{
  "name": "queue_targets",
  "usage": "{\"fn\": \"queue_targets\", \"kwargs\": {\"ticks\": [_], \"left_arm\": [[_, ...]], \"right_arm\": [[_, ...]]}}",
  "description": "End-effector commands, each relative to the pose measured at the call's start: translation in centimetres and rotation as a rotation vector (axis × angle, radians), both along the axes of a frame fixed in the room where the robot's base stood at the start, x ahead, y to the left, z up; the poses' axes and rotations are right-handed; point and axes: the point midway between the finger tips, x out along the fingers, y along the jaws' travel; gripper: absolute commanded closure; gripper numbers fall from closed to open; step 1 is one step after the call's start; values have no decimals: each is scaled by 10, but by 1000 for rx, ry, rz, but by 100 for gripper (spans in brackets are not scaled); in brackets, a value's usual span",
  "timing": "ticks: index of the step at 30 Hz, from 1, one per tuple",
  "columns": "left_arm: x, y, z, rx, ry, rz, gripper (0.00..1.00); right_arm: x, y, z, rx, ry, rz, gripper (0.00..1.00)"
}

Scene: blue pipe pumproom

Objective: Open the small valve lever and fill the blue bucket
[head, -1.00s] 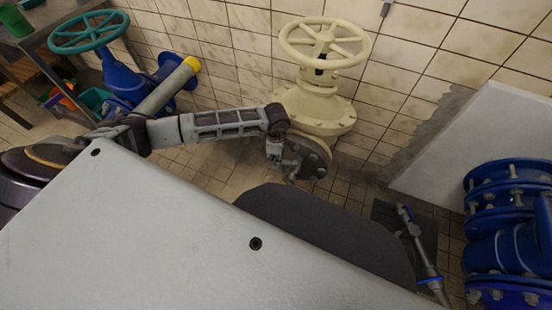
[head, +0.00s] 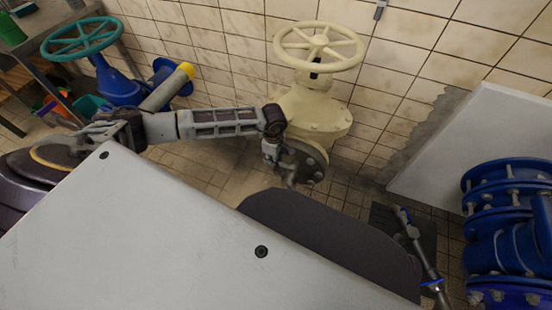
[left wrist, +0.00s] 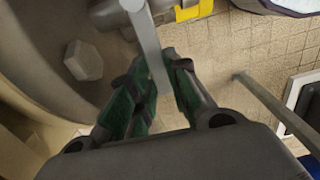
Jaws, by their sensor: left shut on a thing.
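My left gripper (head: 290,180) is at the flange below the cream valve (head: 312,108). In the left wrist view its green-padded fingers (left wrist: 163,103) are shut on the small valve lever (left wrist: 147,42), a flat grey bar that runs up between them. A yellow band (left wrist: 192,10) sits close beside the lever's upper end. In the head view the lever is too small to make out behind the gripper. I cannot make out the blue bucket for certain; a pale, bluish curved edge shows at the top right of the wrist view.
A blue valve with a teal handwheel (head: 80,38) stands at the left by a metal table (head: 55,45). Blue flanged pipes (head: 505,225) are at the right, below a white panel (head: 475,150). Tiled floor lies between.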

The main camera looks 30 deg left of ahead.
Motion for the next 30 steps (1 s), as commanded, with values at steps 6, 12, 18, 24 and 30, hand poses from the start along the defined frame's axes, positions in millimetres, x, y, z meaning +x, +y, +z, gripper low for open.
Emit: {"fn": "queue_targets", "kwargs": {"ticks": [6, 12, 18, 24, 30], "left_arm": [[2, 0, 1, 1, -5, -7, 77], [1, 0, 1, 1, -4, -5, 61], [1, 0, 0, 1, -3, -3, 61], [1, 0, 5, 1, -3, -3, 61], [2, 0, 21, 1, -6, -4, 61]], "right_arm": [[5, 0, 2, 0, -9, 0, 61], [9, 0, 5, 1, -16, 0, 61], [6, 0, 3, 2, -12, -1, 61], [4, 0, 2, 2, -8, 0, 61], [4, 0, 3, 1, -9, -1, 61]]}}
